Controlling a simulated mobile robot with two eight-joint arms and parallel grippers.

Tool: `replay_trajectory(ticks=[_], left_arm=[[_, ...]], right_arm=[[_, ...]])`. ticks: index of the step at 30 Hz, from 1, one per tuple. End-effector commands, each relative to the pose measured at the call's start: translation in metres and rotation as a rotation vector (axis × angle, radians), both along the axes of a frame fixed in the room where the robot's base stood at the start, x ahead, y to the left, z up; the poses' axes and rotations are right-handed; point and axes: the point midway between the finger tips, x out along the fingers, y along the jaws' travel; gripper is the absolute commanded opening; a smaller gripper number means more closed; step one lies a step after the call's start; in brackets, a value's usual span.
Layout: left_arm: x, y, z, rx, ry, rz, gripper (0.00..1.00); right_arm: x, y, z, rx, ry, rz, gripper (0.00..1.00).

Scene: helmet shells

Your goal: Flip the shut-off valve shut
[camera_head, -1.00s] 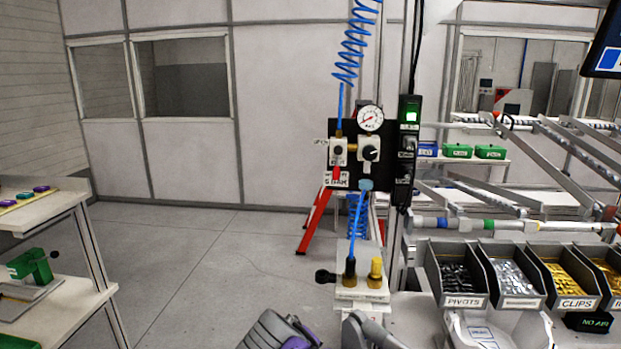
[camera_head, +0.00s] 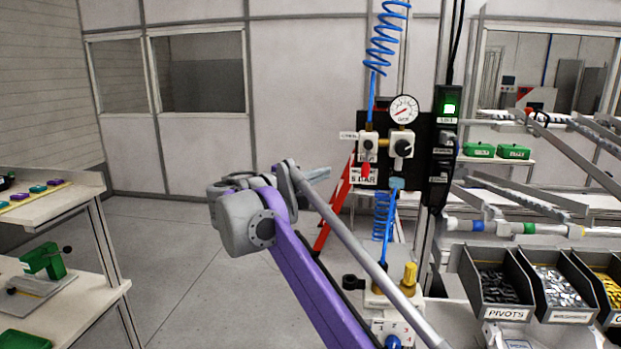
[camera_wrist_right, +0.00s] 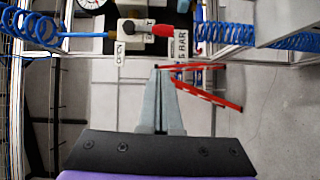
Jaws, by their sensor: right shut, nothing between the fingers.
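The shut-off valve (camera_head: 368,146) is a white block on the dark panel below the blue coiled hose. Its red lever (camera_head: 366,169) hangs straight down in the head view. The wrist view shows the valve body (camera_wrist_right: 131,32) with the red lever (camera_wrist_right: 166,30) pointing to the picture's right, and an OPEN label beside the body. My right gripper (camera_head: 322,174) is shut and empty, to the left of the lever in the head view. In the wrist view its fingertips (camera_wrist_right: 160,70) lie below the lever, apart from it in the picture. My left gripper is not in view.
A gauge (camera_head: 404,109) and a regulator (camera_head: 402,144) sit right of the valve. A red stepladder (camera_head: 333,208) stands behind. A yellow-topped fitting (camera_head: 409,277) is below, and parts bins (camera_head: 497,290) are at right.

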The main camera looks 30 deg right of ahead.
Motion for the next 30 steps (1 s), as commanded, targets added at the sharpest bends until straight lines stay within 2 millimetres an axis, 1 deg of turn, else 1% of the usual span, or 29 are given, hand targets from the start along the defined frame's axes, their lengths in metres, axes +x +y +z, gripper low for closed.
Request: replay_trajectory(ticks=[1,6,9,12,17,27,30], left_arm=[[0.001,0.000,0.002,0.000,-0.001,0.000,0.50],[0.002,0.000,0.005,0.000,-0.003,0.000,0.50],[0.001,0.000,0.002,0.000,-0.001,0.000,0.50],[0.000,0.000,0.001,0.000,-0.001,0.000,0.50],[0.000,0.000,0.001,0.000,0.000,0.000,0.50],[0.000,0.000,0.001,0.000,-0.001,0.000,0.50],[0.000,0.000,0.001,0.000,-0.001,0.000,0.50]], right_arm=[[0.003,-0.013,0.001,-0.001,0.000,-0.005,0.00],[0.012,-0.046,0.000,0.000,0.000,-0.003,0.00],[0.002,-0.059,-0.003,0.000,0.000,-0.002,0.00],[-0.003,-0.068,-0.003,0.001,0.000,-0.001,0.00],[-0.007,-0.075,-0.003,0.001,0.000,0.000,0.00],[-0.008,-0.076,-0.003,0.000,0.001,0.001,0.00],[-0.011,-0.080,-0.004,-0.021,0.018,0.000,0.00]])
